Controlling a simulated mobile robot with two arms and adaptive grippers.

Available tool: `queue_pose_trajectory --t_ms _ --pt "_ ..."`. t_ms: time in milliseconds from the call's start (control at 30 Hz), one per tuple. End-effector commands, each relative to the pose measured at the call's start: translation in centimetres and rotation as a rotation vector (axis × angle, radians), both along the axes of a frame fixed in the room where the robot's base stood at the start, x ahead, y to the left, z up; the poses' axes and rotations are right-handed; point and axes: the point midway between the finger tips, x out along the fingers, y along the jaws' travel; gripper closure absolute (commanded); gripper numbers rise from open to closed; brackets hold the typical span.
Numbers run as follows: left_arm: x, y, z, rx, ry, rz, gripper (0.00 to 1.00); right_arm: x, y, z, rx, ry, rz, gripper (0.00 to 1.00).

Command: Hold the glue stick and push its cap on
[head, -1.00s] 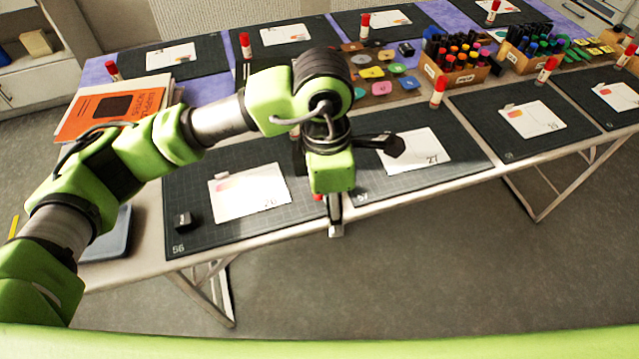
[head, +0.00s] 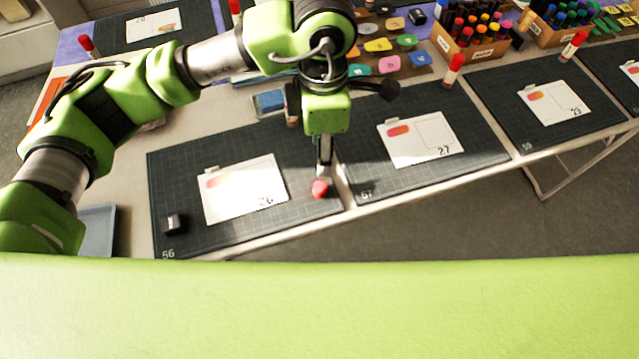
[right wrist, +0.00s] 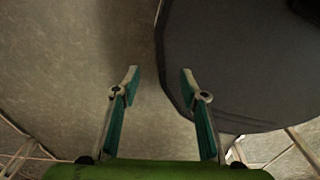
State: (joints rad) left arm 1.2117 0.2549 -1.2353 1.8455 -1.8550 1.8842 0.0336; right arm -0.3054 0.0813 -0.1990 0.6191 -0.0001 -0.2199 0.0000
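A small red cap (head: 320,188) shows at the right part of the mat marked 56, just below my left gripper (head: 323,172). The left gripper points down, its fingers at or very close to the cap. One finger hides the other, so I cannot tell whether it is open or touching the cap. Whether a glue stick body lies under the red cap is not clear.
The mat 56 (head: 165,180) bears a white card (head: 240,190) and a small dark block (head: 174,223). Mat 57 (head: 470,120) with its card lies to the right. A red-capped glue stick (head: 453,70) stands behind it, near marker boxes (head: 484,48). A blue pad (head: 268,102) lies behind.

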Motion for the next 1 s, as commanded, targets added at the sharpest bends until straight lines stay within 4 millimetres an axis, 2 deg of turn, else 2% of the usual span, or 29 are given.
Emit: queue_pose_trajectory --t_ms 67,167,400,500,633,1000 --pt "0.0 0.0 -0.4 0.001 0.002 0.000 0.58 -0.9 -0.1 0.0 -0.002 0.013 0.000 0.60" --pt "-0.1 0.1 -1.8 0.002 0.005 0.002 0.58 -1.0 -0.1 0.3 -0.001 0.014 0.000 0.60" --pt "-0.1 0.1 -6.5 0.001 0.005 0.002 0.58 0.8 0.1 1.2 0.001 -0.009 0.001 0.60" --pt "0.0 0.1 -7.8 0.001 0.003 0.002 0.58 1.1 0.1 1.4 0.001 -0.015 0.001 0.60" --pt "0.0 0.1 -8.6 0.001 0.001 0.000 0.58 1.0 0.1 1.4 0.002 -0.014 0.001 0.60" --pt "0.0 0.2 -9.0 0.001 0.002 0.002 0.58 0.6 0.1 1.7 0.002 -0.008 0.001 0.60"
